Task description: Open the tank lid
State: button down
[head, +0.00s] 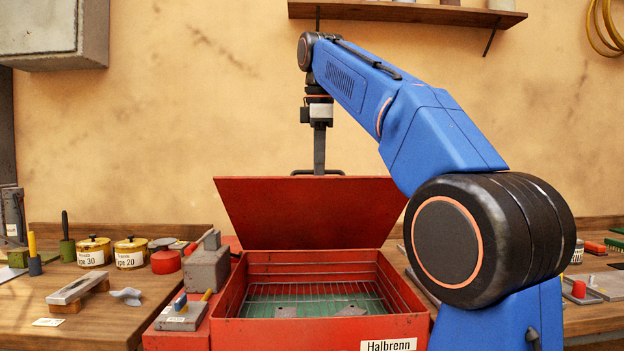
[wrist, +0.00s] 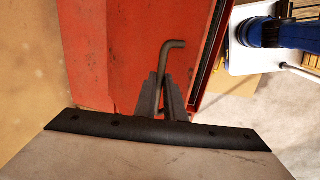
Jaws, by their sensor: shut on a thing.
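The red tank (head: 321,318) stands in the middle of the head view, with a label that reads "Halbrenn". Its red lid (head: 310,215) is tilted up at the back, and the inside of the tank shows. My gripper (head: 319,172) is at the lid's upper edge, shut on the dark handle (head: 338,172). In the wrist view my gripper's fingers (wrist: 160,98) close around the bent handle (wrist: 172,45), with the red lid (wrist: 105,55) behind. The fingertips are partly hidden in the head view.
A wire rack and grey pieces (head: 351,311) lie inside the tank. Yellow tins (head: 131,254) stand on the left bench (head: 100,317). A wooden shelf (head: 407,12) hangs above my arm.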

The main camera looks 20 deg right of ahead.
jog(key=shift+w+d, duration=0.1)
jog(key=shift+w, duration=0.35)
jog(key=c, duration=2.2)
grip_release()
jog(key=o, duration=0.4)
jog(key=shift+w+f, duration=0.15)
jog(key=shift+w, duration=0.05)
jog(key=shift+c, duration=0.2)
jog(key=shift+s, duration=0.2)
jog(key=shift+r, duration=0.2)
jog(key=shift+s+f, duration=0.1)
